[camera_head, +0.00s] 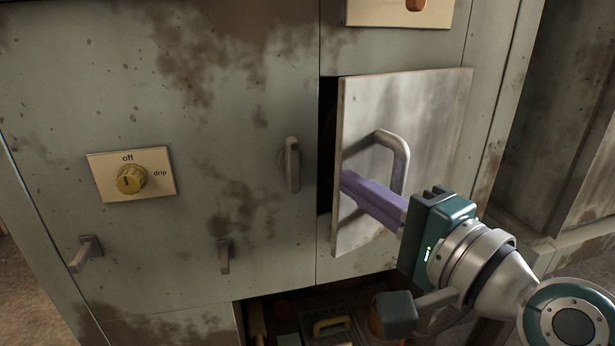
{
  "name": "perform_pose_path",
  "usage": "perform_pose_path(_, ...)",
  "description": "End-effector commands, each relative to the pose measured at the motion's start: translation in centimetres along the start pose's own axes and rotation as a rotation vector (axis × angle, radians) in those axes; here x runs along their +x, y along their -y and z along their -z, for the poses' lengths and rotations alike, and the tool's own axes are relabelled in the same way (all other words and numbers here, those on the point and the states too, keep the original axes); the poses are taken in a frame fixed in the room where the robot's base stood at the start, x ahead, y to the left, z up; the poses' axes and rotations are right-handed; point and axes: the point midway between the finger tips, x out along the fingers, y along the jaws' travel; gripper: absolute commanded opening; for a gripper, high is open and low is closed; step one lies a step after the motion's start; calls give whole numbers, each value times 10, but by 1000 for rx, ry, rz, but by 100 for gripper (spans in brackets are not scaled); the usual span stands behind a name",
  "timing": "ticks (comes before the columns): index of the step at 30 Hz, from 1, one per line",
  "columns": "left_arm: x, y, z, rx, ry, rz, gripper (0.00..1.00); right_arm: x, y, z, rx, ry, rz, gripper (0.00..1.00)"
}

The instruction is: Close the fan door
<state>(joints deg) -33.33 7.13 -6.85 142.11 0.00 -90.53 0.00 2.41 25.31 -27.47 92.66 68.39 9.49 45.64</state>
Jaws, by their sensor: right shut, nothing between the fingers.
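The fan door (435,110) is a light grey, worn panel on the right part of the cabinet front. It stands ajar, with a dark gap along its left edge. A curved metal handle (399,155) is fixed to its face. My right gripper (346,180) has purple fingers that are shut and empty. They lie across the door's face by its left edge, just below and left of the handle. I cannot tell whether the fingertips touch the door. My left gripper is not in view.
The stained cabinet (70,70) carries a yellow off/drip knob (131,180) and grey handles, one of them (292,165) left of the door. A dark open compartment below holds a yellow handle (332,326). Another panel (375,12) sits above the door.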

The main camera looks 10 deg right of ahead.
Motion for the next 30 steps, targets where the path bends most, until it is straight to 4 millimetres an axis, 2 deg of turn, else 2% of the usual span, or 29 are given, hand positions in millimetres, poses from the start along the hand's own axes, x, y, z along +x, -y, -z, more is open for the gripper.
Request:
perform_pose_path(7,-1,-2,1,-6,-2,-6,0,0,0,0,1,-2,0,0)
perform_pose_path(11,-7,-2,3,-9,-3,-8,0,8,3,0,4,-33,3,0)
perform_pose_path(18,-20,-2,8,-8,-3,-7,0,41,3,-2,7,-166,5,0)
perform_pose_path(24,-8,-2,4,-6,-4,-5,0,72,-3,0,2,-227,3,0)
perform_pose_path(30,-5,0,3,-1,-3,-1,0,82,-1,1,0,-223,-2,0)
